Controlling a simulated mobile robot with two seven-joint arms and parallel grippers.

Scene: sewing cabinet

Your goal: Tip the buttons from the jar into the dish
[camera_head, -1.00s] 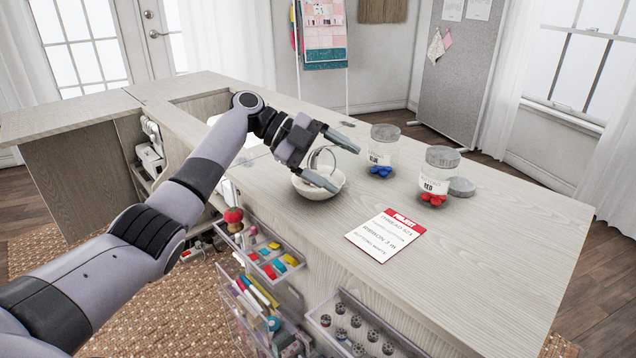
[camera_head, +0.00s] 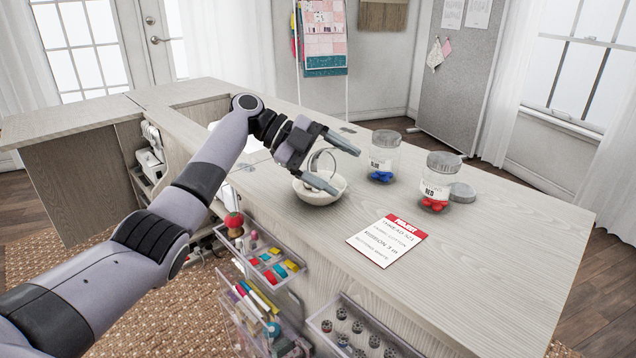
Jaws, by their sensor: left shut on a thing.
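The pale round dish (camera_head: 318,196) sits on the wooden cabinet top. My left gripper (camera_head: 331,164) is right above it, its two fingers apart and shut on a clear, round-rimmed thing that looks like a glass jar (camera_head: 322,161). The jar seems tilted over the dish; its contents cannot be made out. To the right stand a jar labelled for blue (camera_head: 381,155) with blue buttons at its bottom and a jar labelled RED (camera_head: 437,180) with red buttons. Both stand upright with grey tops. The dish's inside is mostly hidden. My right gripper is not in view.
A loose grey lid (camera_head: 463,193) lies beside the red jar. A project card (camera_head: 387,241) lies near the front edge. Open clear drawers (camera_head: 268,262) with sewing things jut out below the front edge. The right part of the top is clear.

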